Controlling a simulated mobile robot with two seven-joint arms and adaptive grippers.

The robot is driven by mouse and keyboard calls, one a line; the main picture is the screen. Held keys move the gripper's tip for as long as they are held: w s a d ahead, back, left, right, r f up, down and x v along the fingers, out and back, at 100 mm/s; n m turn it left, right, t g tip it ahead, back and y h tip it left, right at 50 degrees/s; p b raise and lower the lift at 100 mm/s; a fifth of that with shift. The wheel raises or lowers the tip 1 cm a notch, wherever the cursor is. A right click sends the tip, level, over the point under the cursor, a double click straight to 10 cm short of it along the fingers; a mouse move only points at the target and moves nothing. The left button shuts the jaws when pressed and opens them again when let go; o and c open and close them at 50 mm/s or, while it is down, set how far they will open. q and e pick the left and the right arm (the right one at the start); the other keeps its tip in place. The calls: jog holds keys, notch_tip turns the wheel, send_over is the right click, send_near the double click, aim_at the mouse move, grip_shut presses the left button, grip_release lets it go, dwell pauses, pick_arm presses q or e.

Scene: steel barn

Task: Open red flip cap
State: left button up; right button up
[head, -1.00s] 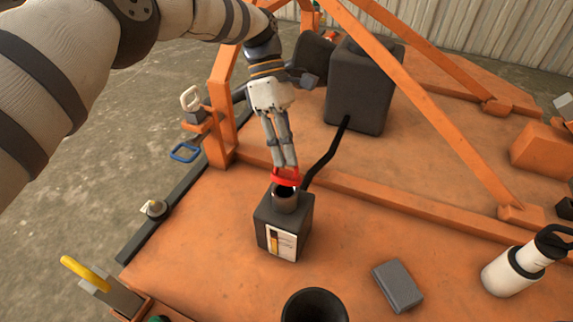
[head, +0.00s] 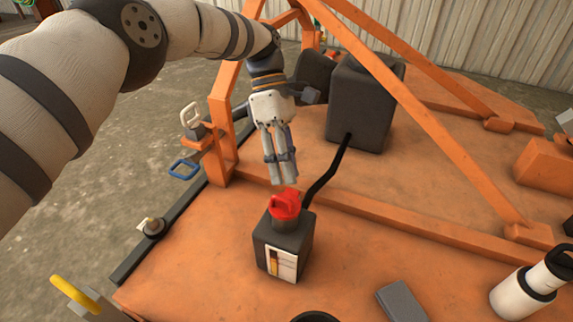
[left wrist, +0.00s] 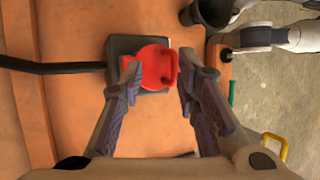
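The red flip cap (head: 286,206) sits on the neck of a dark square canister (head: 283,243) with a white and yellow label. The cap covers the neck opening and looks down. My left gripper (head: 283,183) is just above and behind the cap, apart from it. In the left wrist view the fingers (left wrist: 158,85) are open, one on each side of the round red cap (left wrist: 155,68), with nothing held. A pale banded arm part (left wrist: 268,38), probably my right one, shows at the top right there; its finger state is unclear.
A black hose (head: 327,172) runs from behind the canister to a large dark tank (head: 361,105). Orange frame bars (head: 430,125) rise behind. A yellow handle (head: 75,293) is at lower left.

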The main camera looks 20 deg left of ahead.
aim_at(286, 193)
pick_arm(q)
notch_tip(286, 193, up, 10)
jog(key=shift+f, duration=0.1)
dwell(0.4)
